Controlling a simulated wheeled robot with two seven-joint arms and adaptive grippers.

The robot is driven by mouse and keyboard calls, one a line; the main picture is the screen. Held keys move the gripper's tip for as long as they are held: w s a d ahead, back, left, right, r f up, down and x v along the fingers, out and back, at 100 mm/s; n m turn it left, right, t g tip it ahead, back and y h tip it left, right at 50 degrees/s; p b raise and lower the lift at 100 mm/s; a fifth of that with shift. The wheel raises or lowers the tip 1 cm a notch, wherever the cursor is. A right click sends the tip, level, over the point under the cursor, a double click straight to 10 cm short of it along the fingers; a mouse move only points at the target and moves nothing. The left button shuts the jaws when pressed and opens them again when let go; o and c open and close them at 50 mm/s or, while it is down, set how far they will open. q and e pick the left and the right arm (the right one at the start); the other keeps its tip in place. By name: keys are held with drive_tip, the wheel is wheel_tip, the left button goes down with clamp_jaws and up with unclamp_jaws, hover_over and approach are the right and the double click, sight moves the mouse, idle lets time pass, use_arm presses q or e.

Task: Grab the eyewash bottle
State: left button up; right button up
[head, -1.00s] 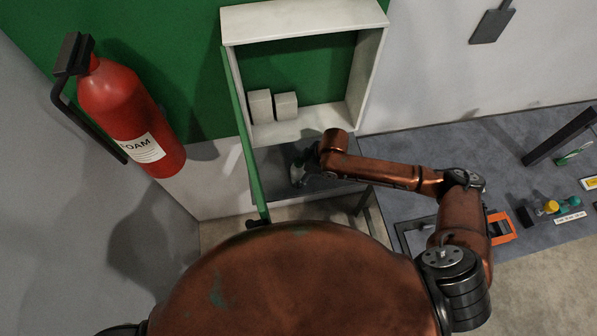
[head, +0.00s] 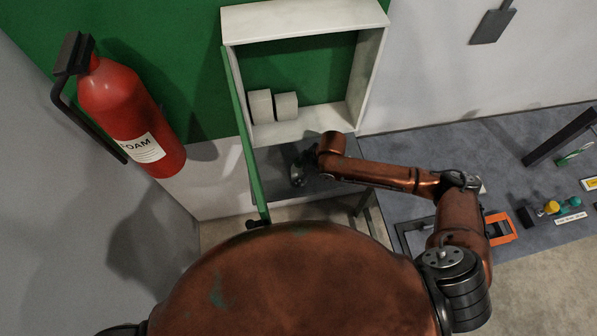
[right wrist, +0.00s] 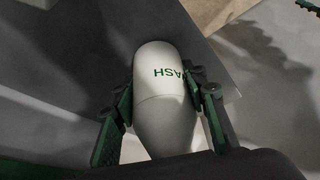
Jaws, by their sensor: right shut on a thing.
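The eyewash bottle (right wrist: 167,90) is white with green lettering ending in "ASH" and fills the middle of the right wrist view. My right gripper (right wrist: 168,92) is shut on it, with one finger on each side of its body. In the head view my right gripper (head: 299,172) is small and dark, below the white cabinet's opening and above the grey surface. The bottle is hard to make out there. The bottle's near end is hidden by my gripper in the wrist view. My left gripper is not in view.
An open white cabinet (head: 304,22) holds two white items (head: 273,106) on the wall. Its green door (head: 246,145) stands just left of my right gripper. A red extinguisher (head: 130,115) hangs at left. A grey worktop (head: 450,150) with small items extends right.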

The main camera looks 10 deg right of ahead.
drive_tip(key=c, duration=0.3)
drive_tip(key=shift+c, duration=0.2)
